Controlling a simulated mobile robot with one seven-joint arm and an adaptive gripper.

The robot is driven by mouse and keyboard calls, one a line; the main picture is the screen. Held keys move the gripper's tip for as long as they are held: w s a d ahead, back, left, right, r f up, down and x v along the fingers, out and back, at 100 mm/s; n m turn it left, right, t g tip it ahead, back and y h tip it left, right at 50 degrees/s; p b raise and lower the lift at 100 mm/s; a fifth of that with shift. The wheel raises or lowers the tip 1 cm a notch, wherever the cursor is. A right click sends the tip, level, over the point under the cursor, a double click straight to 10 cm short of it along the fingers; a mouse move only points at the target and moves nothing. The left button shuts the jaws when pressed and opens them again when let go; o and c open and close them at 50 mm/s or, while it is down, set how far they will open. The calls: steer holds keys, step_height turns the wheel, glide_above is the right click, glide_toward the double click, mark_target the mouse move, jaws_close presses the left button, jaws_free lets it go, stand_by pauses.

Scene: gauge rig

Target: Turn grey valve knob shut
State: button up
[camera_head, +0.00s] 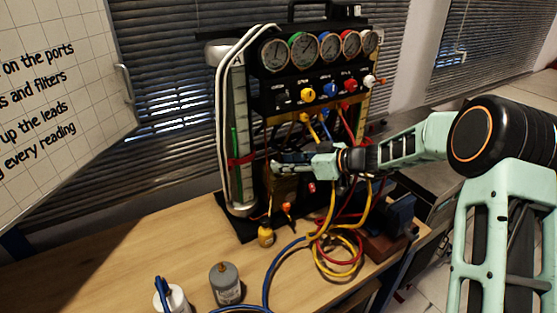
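The gauge rig (262,97) stands upright on the bench, with a row of round gauges above a black valve panel. A pale grey or white knob (369,80) is at the right end of the panel's knob row. It is small in view, and I cannot tell how far it is turned. My gripper (277,166) is in front of the rig's lower part, below and left of that knob and well apart from it. It points left. Its fingers are small and seen from the side, so their opening is unclear.
A yellow knob (307,94), a blue knob (330,90) and a red knob (350,85) share the panel. Yellow, red and blue hoses (345,262) hang and coil below. A grey canister (226,284) and a white bottle (172,298) stand on the front bench.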

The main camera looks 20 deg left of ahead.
steer(key=shift+x, duration=1.4)
steer(key=shift+c, duration=0.4)
jaws_close()
